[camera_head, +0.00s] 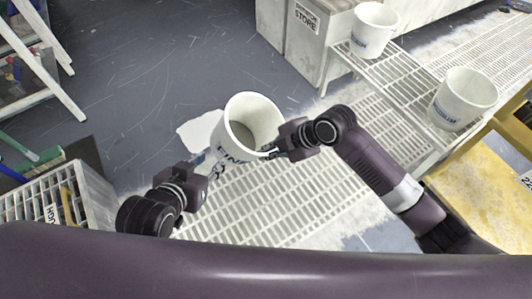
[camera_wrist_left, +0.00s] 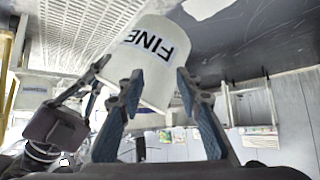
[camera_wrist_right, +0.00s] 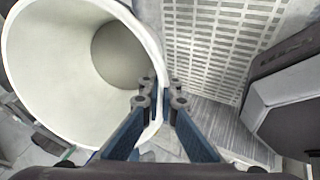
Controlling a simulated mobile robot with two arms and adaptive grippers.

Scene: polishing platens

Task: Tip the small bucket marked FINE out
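The white bucket marked FINE (camera_head: 228,150) is at the centre of the head view, over or on the pale slatted grating. Its mouth faces the head camera, and a grey-beige area shows deep inside; I cannot tell whether that is contents or the bottom. My right gripper (camera_head: 276,152) is at the bucket's right rim; in the right wrist view its fingers (camera_wrist_right: 160,98) close on either side of the rim wall. My left gripper (camera_head: 211,167) is below left of the bucket. In the left wrist view its fingers (camera_wrist_left: 158,85) are spread, with the marked side (camera_wrist_left: 160,55) in front of them.
Two other white buckets stand on a slatted rack at upper right, one far (camera_head: 373,32) and one nearer (camera_head: 465,98). A box labelled STORE (camera_head: 305,45) stands behind. A slatted crate (camera_head: 92,195) is at left, a yellow-topped surface (camera_head: 485,180) at right.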

